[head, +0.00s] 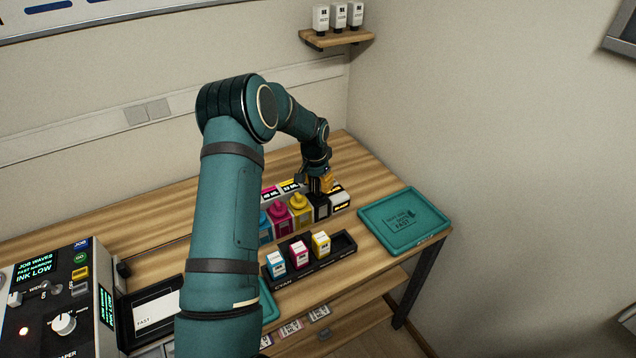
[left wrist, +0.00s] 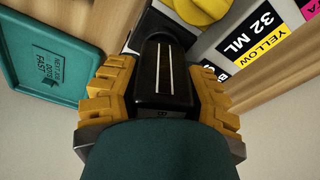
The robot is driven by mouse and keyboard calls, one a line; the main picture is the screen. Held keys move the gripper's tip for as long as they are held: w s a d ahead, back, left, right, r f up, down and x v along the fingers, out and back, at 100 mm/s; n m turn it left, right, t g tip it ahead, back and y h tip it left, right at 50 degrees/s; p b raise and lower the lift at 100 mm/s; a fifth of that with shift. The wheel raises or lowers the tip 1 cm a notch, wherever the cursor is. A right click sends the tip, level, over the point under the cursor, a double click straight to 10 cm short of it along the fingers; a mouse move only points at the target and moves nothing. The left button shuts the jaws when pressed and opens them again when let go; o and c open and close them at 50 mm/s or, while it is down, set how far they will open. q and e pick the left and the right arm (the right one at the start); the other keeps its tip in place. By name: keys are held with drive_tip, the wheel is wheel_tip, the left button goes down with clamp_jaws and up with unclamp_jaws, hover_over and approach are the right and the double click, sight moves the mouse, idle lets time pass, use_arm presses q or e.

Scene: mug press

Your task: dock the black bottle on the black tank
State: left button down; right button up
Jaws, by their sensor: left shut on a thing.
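My left gripper (head: 320,184) is over the right end of the tank row in the head view. In the left wrist view its yellow fingers (left wrist: 158,92) are shut on the black bottle (left wrist: 165,70), which has two white stripes on its face. In the head view the gripper mostly hides the bottle. The black tank (head: 322,209) is below the gripper, right of the yellow tank (head: 301,209). I cannot tell whether the bottle touches the tank or is seated on it. My right gripper is out of view.
Magenta (head: 280,217) and cyan (head: 265,229) tanks stand left of the yellow one. In front, a black rack (head: 342,245) holds cyan, magenta and yellow bottles, with an empty right end. A teal tray (head: 430,232) lies at right. A control panel (head: 50,290) stands at left.

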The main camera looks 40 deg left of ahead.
use_arm(q)
drive_tip(key=shift+f+b, duration=0.45)
drive_tip(key=shift+f, duration=0.15)
idle(0.3)
drive_tip(key=c, duration=0.9)
unclamp_jaws()
drive_tip(key=shift+o, duration=0.2)
drive_tip(key=shift+s+r+p, duration=0.2)
drive_tip(key=shift+r+p, duration=0.9)
drive_tip(key=shift+r, duration=0.8)
drive_tip(key=shift+s+r+p, duration=0.15)
drive_tip(key=shift+r+p, duration=0.5)
drive_tip(key=shift+r, duration=0.55)
drive_tip(key=shift+s+r+p, duration=0.2)
drive_tip(key=shift+r+p, duration=0.5)
drive_tip(key=shift+r, duration=0.55)
drive_tip(key=shift+s+r+p, duration=0.15)
drive_tip(key=shift+r+p, duration=0.5)
drive_tip(key=shift+r, duration=0.55)
drive_tip(key=shift+f, duration=0.15)
